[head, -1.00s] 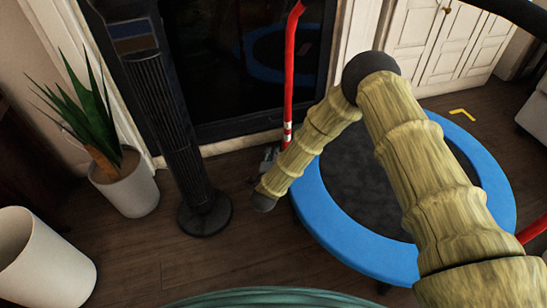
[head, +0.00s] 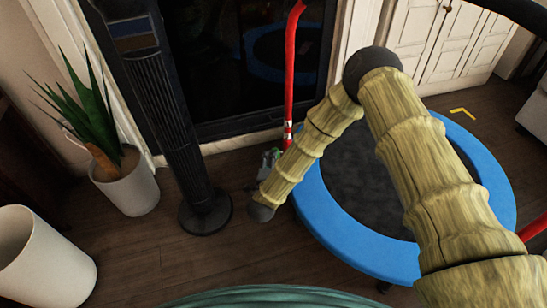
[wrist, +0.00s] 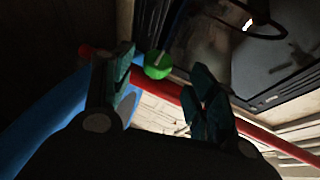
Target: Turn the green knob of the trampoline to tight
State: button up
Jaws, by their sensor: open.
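The trampoline (head: 330,225) has a blue rim, a dark mat and red poles, and stands at centre right in the head view. The green knob (wrist: 158,66) shows in the wrist view as a small round shape by the red pole (wrist: 165,90). My gripper (wrist: 164,72) is open, with one finger left of the knob and the other to its right. In that view the knob appears between the fingertips; I cannot tell whether they touch it. In the head view my gripper (head: 267,160) is small, near the red pole's base and partly hidden by my arm.
A black tower fan (head: 165,110) stands left of my gripper. A potted plant (head: 130,185) and a white bin (head: 45,265) are further left. A dark glass-fronted unit (head: 245,70) stands behind. Wooden floor is clear between fan and trampoline.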

jog(key=v, duration=0.7)
dwell(0.4)
